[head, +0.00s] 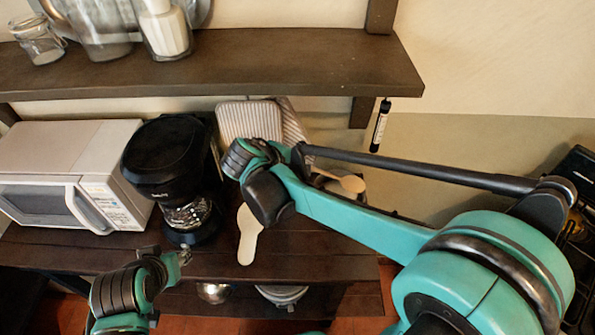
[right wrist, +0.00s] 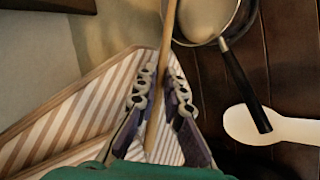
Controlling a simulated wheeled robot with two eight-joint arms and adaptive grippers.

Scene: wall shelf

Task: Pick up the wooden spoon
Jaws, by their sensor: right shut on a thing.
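The wooden spoon shows in the head view with its tan bowl (head: 352,184) to the right of my right wrist, its handle running left behind my arm. In the right wrist view its thin wooden handle (right wrist: 154,128) passes between the fingers of my right gripper (right wrist: 160,80), which is shut on it. My right gripper's fingers are mostly hidden in the head view. My left gripper (head: 182,257) is low in front of the coffee maker, away from the spoon; its finger opening is too small to judge.
A pale flat spoon (head: 247,237) lies on the dark counter (head: 310,258). A black coffee maker (head: 168,155) and microwave (head: 62,175) stand left. A striped board or cloth (right wrist: 60,125) and a black-handled pan (right wrist: 238,78) are close by. A wall shelf (head: 300,68) hangs above.

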